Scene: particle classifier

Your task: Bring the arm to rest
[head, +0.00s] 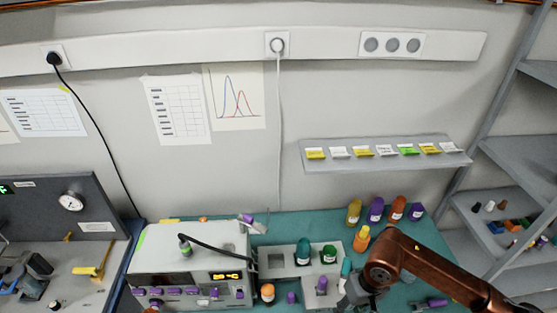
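My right arm (430,268), bronze-coloured, reaches in from the right edge over the teal bench. Its dark grey gripper (352,296) points down at the front of the bench, beside the grey rack block. The fingertips are small and partly hidden, so I cannot tell whether they are open or shut. A teal vial (346,267) shows just behind the gripper; I cannot tell whether they touch. My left gripper is not in view.
A white instrument (190,262) with a lit display stands left of the grey rack (275,262) of capped bottles. Several coloured bottles (376,210) stand behind the arm. A purple-capped vial (436,302) lies under it. A label shelf (385,152) hangs above; grey shelving (515,205) stands right.

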